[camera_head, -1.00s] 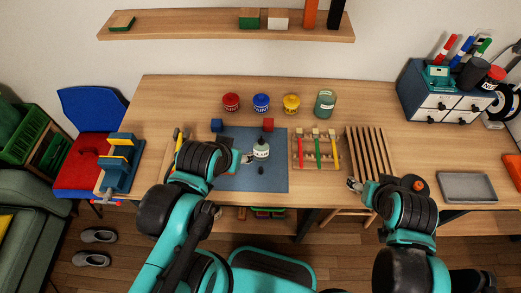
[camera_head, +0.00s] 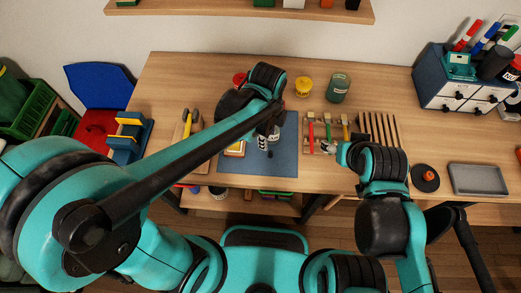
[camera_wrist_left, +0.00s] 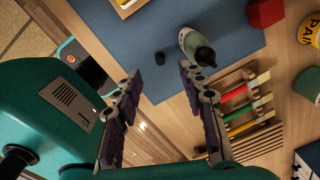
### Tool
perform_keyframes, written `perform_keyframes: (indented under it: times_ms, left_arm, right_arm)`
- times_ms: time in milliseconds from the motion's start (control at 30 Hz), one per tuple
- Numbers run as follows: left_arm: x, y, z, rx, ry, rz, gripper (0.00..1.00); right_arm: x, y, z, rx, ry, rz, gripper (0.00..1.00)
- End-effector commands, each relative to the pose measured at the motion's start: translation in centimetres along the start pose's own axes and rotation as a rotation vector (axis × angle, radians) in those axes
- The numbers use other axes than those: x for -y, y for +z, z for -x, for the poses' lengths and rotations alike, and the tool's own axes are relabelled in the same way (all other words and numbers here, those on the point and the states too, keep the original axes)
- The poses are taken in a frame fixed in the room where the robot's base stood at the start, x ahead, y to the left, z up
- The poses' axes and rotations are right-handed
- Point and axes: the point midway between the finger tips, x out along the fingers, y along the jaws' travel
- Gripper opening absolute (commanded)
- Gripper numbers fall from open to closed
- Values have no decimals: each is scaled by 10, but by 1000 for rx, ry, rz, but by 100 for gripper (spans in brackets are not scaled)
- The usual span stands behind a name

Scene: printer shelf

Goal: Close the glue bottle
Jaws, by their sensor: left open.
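The glue bottle (camera_wrist_left: 193,43) is grey-green with a dark nozzle and stands on the blue mat (camera_wrist_left: 105,25) in the left wrist view. A small black cap (camera_wrist_left: 160,58) lies apart from it on the mat. My left gripper (camera_wrist_left: 160,76) is open and empty, its fingertips pointing toward the cap and the bottle. In the head view the left gripper (camera_head: 270,130) is over the mat, and its arm hides much of the area; the bottle (camera_head: 262,142) shows only in part. My right gripper (camera_head: 325,147) is by the tool rack; its jaws are too small to read.
The rack of coloured tools (camera_head: 311,132) stands right of the mat. A yellow paint pot (camera_head: 303,87) and a green jar (camera_head: 338,88) stand behind. A grey tray (camera_head: 478,179) lies at the right.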

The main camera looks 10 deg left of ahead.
Motion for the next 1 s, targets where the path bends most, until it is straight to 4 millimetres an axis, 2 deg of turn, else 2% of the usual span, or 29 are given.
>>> perform_keyframes:
  times_ms: [100,267,633,867,1000]
  left_arm:
    - [3,-10,-8,0,32,-106,40]
    - [4,-15,-12,-1,50,-171,40]
    - [4,-15,-14,-1,52,-177,40]
    - [4,-15,-38,-1,52,-176,40]
    - [3,-15,-39,-1,51,-176,40]
  right_arm:
    - [0,0,0,0,0,0,65]
    - [0,0,0,0,0,0,65]
    - [0,0,0,0,0,0,65]
    - [0,6,-9,0,0,0,65]
    - [0,6,-8,0,0,0,65]
